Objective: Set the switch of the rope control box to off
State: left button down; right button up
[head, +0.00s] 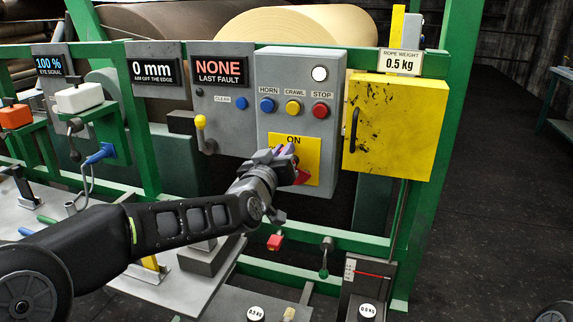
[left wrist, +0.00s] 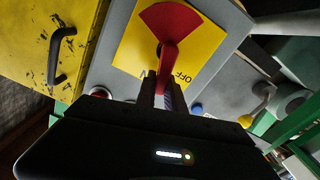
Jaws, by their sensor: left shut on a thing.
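The rope control box (head: 265,110) is a grey panel with a yellow plate (head: 313,150) marked ON at the top. Its red switch (head: 303,176) has a wide red base and a lever. My left gripper (head: 284,157) is in front of the plate and hides much of the lever. In the left wrist view, the red lever of the switch (left wrist: 168,56) runs in between the fingers of my left gripper (left wrist: 160,88), which are shut on it. There, OFF reads upside down just right of the lever, and part of another word shows left of it. My right gripper is not in view.
Horn, crawl and stop buttons (head: 293,107) sit above the plate. A yellow box (head: 395,125) with a black handle stands close to the right. A yellow-knobbed lever (head: 201,123) is at the left. Green frame bars (head: 340,240) run below.

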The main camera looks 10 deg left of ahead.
pick_arm(q)
jog(key=shift+w+a+f+n+b, duration=0.1)
jog(key=shift+a+f+n+b, duration=0.5)
jog(key=shift+n+b, duration=1.85)
jog(key=shift+s+a+f+n+b, duration=0.1)
jog(key=shift+a+f+n+b, duration=0.55)
jog(key=shift+n+b, duration=1.85)
jog(key=shift+w+a+f+n+b, duration=0.2)
jog(key=shift+f+n+b, duration=0.7)
jog(key=shift+n+b, duration=1.55)
jog(key=shift+s, duration=0.1)
jog(key=c, duration=1.5)
grip_release()
jog(key=shift+o, duration=0.3)
jog(key=shift+r, duration=0.1)
